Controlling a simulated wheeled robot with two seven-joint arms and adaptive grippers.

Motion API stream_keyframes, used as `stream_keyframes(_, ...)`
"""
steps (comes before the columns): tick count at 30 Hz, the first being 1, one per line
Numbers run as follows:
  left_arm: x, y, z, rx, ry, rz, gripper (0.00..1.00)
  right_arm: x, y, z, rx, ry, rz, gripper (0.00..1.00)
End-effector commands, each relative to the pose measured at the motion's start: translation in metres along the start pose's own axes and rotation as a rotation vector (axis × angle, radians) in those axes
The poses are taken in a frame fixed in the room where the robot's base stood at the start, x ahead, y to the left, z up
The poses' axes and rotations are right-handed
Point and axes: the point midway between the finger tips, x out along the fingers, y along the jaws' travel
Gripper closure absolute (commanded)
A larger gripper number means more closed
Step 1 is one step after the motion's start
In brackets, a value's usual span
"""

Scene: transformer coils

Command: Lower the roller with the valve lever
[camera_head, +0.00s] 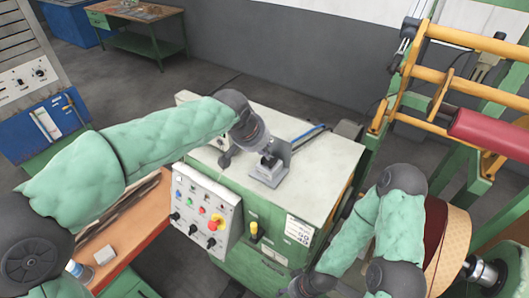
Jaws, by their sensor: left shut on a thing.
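The valve (268,174) stands in a grey metal bracket on the white top of the green cabinet. My left gripper (266,158) reaches down to it from the upper left and is shut on the valve lever, which is mostly hidden by the gripper. The red roller (492,133) lies across the yellow and green machine frame at the right, well away from my left gripper. My right arm comes in at the lower right, and its wrist is at the bottom edge; its gripper is out of view.
A control panel (203,209) with knobs and a red button is on the cabinet's (325,170) front. A large brown coil (449,247) is beside my right arm. An orange bench (128,235) stands at the lower left. Open floor lies behind the cabinet.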

Motion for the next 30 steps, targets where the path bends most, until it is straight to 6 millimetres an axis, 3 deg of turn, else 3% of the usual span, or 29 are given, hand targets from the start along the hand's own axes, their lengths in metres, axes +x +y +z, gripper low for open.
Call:
stream_keyframes(7, -0.001, -0.002, 0.003, -0.004, 0.050, 0.008, 1.00, 0.016, 0.006, -0.001, 0.000, 0.000, 0.000, 0.40)
stream_keyframes(23, -0.003, -0.002, 0.003, -0.004, 0.063, 0.011, 1.00, 0.019, 0.007, -0.001, 0.000, 0.000, 0.000, 0.40)
stream_keyframes(24, -0.003, -0.002, 0.003, -0.004, 0.063, 0.011, 0.77, 0.019, 0.007, -0.001, 0.000, 0.000, 0.000, 0.40)
stream_keyframes(26, -0.003, -0.002, 0.003, -0.004, 0.062, 0.011, 0.60, 0.019, 0.007, -0.001, 0.000, 0.000, 0.000, 0.40)
stream_keyframes(30, -0.002, -0.002, 0.004, -0.004, 0.060, 0.011, 0.57, 0.019, 0.007, -0.001, 0.000, 0.000, 0.000, 0.40)
